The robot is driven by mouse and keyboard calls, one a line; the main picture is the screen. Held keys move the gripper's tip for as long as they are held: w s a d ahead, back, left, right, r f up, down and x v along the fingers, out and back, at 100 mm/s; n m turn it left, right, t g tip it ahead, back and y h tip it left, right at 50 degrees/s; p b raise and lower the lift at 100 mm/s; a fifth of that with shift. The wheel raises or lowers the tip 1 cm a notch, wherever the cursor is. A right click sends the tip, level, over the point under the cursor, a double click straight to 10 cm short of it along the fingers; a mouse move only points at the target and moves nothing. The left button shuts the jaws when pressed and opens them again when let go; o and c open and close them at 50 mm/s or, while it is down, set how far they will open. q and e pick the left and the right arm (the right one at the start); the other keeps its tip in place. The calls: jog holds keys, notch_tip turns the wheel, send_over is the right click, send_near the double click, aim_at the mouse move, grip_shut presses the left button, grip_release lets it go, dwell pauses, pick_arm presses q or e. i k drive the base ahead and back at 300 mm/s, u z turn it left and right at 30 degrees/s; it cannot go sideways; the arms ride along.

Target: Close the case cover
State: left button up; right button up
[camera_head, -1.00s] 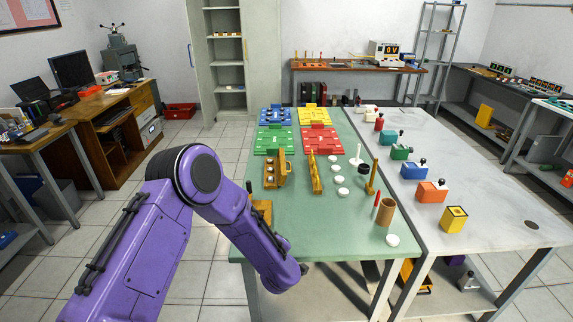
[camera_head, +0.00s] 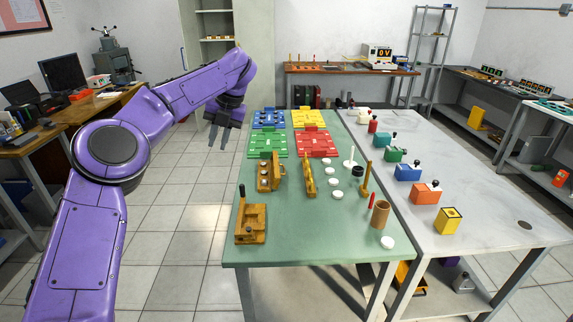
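Several wooden pieces stand on the green table (camera_head: 330,235). A wooden box-like piece (camera_head: 266,178) with an upright part is at its left side. Another wooden piece (camera_head: 250,224) with a raised back and a dark upright peg is at the near left corner. A narrow upright wooden piece (camera_head: 309,176) stands to the right. I cannot tell which one is the case or how its cover sits. My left gripper (camera_head: 219,140) hangs fingers down, open and empty, left of the table's far end and apart from everything. My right gripper is not in view.
Blue (camera_head: 269,118), yellow (camera_head: 307,118), green (camera_head: 267,143) and red (camera_head: 316,144) boards lie at the table's far end. White discs (camera_head: 333,182) and a brown cylinder (camera_head: 380,214) stand right. A grey table (camera_head: 480,220) adjoins. Floor left of the table is clear.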

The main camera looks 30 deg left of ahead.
aim_at(276, 175)
jog(key=i, duration=1.45)
